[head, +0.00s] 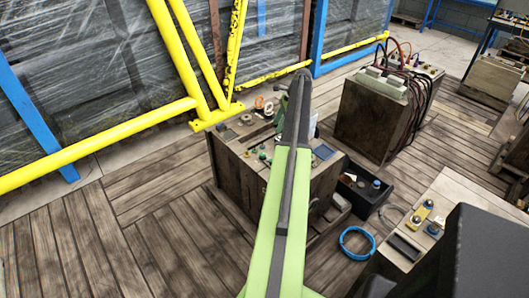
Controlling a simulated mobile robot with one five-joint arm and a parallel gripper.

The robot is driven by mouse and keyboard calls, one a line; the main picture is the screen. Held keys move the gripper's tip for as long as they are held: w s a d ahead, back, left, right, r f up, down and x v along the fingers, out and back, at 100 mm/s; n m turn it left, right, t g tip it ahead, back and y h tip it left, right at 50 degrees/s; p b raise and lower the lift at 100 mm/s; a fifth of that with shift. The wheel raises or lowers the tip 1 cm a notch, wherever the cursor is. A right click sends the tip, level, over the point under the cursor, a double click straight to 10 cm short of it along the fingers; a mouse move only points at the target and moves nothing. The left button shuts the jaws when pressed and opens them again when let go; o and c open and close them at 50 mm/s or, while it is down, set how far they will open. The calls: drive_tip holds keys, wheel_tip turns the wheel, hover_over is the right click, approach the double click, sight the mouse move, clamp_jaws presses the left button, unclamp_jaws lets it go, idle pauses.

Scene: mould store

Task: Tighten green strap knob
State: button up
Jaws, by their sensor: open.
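A wooden crate (231,178) stands in the middle of the head view, with many small parts on its top. Small green spots (262,153), which may be the green strap knob, show on that top just left of my arm. They are too small to tell their shape or how tight they are. My arm, light green and dark grey, reaches from the bottom edge across the crate and hides part of its top. I cannot make out my gripper; its jaws are hidden or outside the view.
A yellow frame (110,142) with rails stands close behind the crate. A second wooden box (372,125) with cables is at the right rear. Plank floor is open at left.

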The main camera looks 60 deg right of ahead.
sight(263, 153)
drive_tip(key=b+x, duration=1.6)
drive_tip(key=x, duration=0.1)
drive_tip(key=shift+f, duration=0.3)
drive_tip(key=shift+r, duration=0.15)
clamp_jaws()
drive_tip(key=shift+w, duration=0.1)
